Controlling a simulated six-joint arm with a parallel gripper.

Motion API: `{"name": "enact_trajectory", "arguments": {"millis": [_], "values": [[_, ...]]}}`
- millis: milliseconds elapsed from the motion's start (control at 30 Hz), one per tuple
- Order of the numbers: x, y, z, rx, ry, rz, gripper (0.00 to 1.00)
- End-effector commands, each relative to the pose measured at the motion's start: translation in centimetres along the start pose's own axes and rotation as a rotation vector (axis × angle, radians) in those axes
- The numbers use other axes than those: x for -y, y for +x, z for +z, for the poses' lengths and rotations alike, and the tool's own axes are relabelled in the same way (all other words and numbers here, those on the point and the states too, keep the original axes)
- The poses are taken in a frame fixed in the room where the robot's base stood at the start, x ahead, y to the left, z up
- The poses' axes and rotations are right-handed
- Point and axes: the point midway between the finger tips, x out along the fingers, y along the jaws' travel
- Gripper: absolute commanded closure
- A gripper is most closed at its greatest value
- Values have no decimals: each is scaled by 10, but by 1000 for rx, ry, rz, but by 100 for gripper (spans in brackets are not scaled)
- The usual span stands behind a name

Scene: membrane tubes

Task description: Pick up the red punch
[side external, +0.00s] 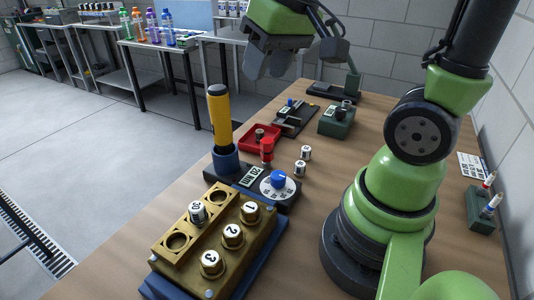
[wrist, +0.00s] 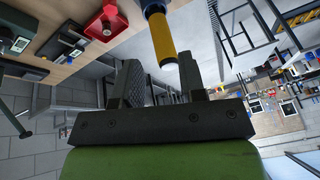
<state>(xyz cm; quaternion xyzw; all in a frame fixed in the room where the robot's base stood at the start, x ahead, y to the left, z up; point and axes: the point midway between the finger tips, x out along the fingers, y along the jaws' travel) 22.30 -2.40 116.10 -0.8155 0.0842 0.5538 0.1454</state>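A small upright red cylinder (side external: 267,151), which looks like the red punch, stands behind the blue-knobbed dial block in the side external view. It is just in front of a red tray (side external: 246,141). My gripper (side external: 268,66) is raised well above the table, up and behind the red cylinder, and touches nothing. In the wrist view my gripper (wrist: 161,84) shows two dark fingers apart with an empty gap between them. The red item (wrist: 105,22) at the upper left of that view is partly cut off, and I cannot tell the punch from the tray there.
A tall yellow-handled tool (side external: 219,118) stands in a blue collar left of the red cylinder. It also shows in the wrist view (wrist: 162,40). A brass block (side external: 183,262) with numbered weights is in front. Two small white-topped cylinders (side external: 304,154) stand to the right.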

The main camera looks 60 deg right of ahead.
Motion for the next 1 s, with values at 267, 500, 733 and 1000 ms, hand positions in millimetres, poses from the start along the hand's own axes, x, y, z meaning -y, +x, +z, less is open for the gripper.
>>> {"name": "enact_trajectory", "arguments": {"millis": [267,500,733,1000], "values": [[-56,90,-31,213,-42,110,62],[-94,148,-26,336,-75,132,62],[-104,174,-17,365,-84,132,62],[-108,203,-7,361,-84,132,62]]}}
